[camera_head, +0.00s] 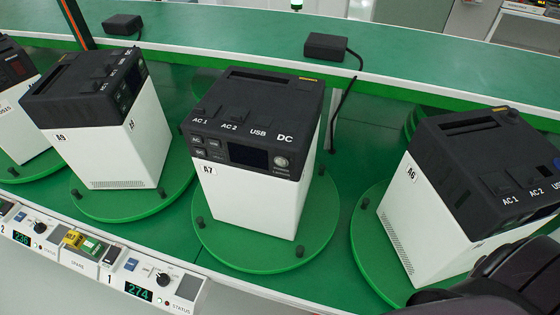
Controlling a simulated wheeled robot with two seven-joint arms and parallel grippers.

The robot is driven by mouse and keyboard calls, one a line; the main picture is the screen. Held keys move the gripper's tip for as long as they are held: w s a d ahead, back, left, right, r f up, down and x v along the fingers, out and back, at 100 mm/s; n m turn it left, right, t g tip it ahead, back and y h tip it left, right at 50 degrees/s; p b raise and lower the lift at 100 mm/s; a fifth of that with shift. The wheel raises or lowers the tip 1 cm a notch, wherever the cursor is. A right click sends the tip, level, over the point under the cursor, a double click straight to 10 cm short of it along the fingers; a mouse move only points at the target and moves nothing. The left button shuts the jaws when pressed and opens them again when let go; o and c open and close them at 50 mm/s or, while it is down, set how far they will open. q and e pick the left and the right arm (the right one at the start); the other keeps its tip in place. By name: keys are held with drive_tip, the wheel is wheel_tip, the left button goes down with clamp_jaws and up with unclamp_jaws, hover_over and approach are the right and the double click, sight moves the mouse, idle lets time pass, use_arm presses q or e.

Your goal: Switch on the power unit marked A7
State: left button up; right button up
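The power unit marked A7 (250,195) stands upright in the middle of the view, with a white body and a black top. Its front panel has small buttons (200,146) on the left, a dark display (249,155) in the middle and a round silver button or socket (281,161) on the right. The display shows no lit figures. It stands on a green round turntable (265,262) with dark pegs. A dark part of my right arm shows at the bottom right, in front of unit A6, well apart from A7; its fingertips cannot be made out. My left gripper is not in view.
Unit A9 (115,150) stands to the left and unit A6 (425,220) to the right, each on a turntable. A control strip (152,275) with displays and knobs runs along the front left edge. Black adapters (325,46) lie on the green ledge behind.

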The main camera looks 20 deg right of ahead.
clamp_jaws()
idle(1.6)
